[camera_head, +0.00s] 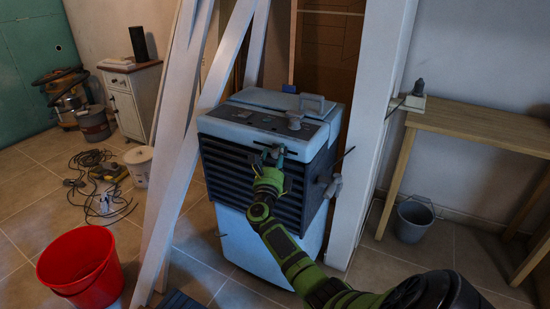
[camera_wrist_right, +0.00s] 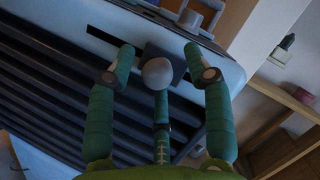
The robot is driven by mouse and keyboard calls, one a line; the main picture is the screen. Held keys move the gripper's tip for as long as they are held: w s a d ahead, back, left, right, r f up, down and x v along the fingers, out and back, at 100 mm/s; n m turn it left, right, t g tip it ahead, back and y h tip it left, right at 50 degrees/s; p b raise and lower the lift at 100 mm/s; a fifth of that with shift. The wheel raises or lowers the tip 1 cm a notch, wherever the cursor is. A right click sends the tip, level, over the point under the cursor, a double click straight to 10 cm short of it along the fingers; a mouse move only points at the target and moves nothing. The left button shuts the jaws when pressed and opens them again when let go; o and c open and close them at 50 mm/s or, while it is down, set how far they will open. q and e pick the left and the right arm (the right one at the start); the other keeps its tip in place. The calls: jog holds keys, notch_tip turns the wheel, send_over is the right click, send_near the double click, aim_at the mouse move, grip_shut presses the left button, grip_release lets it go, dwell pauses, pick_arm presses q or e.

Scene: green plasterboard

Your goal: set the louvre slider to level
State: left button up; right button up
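The air cooler (camera_head: 238,135) is a pale box with dark louvres, standing upright on the tiled floor. The louvre slider (camera_wrist_right: 158,73) is a round grey knob on a dark square block, set in a dark slot (camera_wrist_right: 104,36) above the louvres. My right gripper (camera_head: 272,158) is at the upper front of the cooler and hides most of the slider there. In the right wrist view its green fingers (camera_wrist_right: 159,62) are spread, one on each side of the knob and one below it. I see gaps beside the knob; contact with the lower finger is unclear. My left gripper is out of view.
A knob (camera_head: 295,121) and a raised handle (camera_head: 312,103) are on the cooler's top. White planks (camera_head: 182,150) lean close on its left, and a pale post (camera_head: 369,130) stands on its right. A red bucket (camera_head: 82,268) is at the front left.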

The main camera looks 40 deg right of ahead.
jog(key=shift+a+f, duration=0.25)
jog(key=v, duration=1.1)
jog(key=shift+s+a, duration=0.2)
